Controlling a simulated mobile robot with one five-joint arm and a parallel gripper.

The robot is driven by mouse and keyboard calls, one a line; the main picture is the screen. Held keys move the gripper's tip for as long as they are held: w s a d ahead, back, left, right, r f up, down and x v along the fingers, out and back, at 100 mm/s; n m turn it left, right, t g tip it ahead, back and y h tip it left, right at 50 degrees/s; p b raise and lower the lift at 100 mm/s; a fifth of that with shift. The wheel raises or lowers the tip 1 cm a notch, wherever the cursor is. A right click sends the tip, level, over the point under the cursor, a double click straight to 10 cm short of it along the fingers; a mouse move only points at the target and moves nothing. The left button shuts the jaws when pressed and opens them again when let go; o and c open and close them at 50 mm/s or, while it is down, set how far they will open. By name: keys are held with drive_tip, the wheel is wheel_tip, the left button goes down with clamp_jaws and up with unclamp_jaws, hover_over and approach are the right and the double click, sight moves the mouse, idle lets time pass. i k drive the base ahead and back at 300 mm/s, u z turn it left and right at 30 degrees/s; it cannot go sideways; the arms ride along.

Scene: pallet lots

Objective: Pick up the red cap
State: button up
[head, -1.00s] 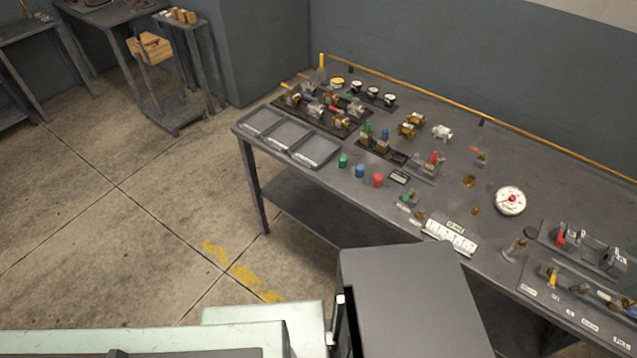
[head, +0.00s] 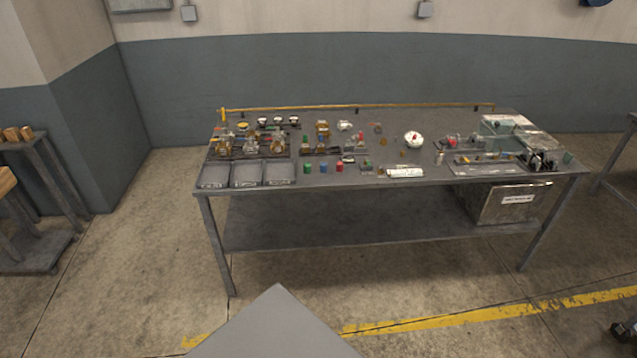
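The red cap (head: 339,167) stands upright near the front edge of the grey workbench (head: 420,196). It is the right one of three small caps in a row, with a blue cap (head: 323,167) and a green cap (head: 308,167) to its left. Another small red part (head: 361,135) sits on a fitting behind it. My gripper is not in view; a grey flat part at the bottom middle appears to be my own body, well in front of the bench.
Three grey trays (head: 247,187) line the bench's front left. A white labelled block (head: 405,173) lies right of the caps. A white round gauge (head: 413,138) stands farther back. A box (head: 508,204) sits under the bench at right. Floor before the bench is open.

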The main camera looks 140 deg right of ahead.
sight(340, 165)
drive_tip(key=z, duration=0.5)
drive_tip(key=i, duration=0.2)
drive_tip(key=z, duration=3.85)
drive_tip(key=i, duration=2)
drive_tip(key=u, duration=0.1)
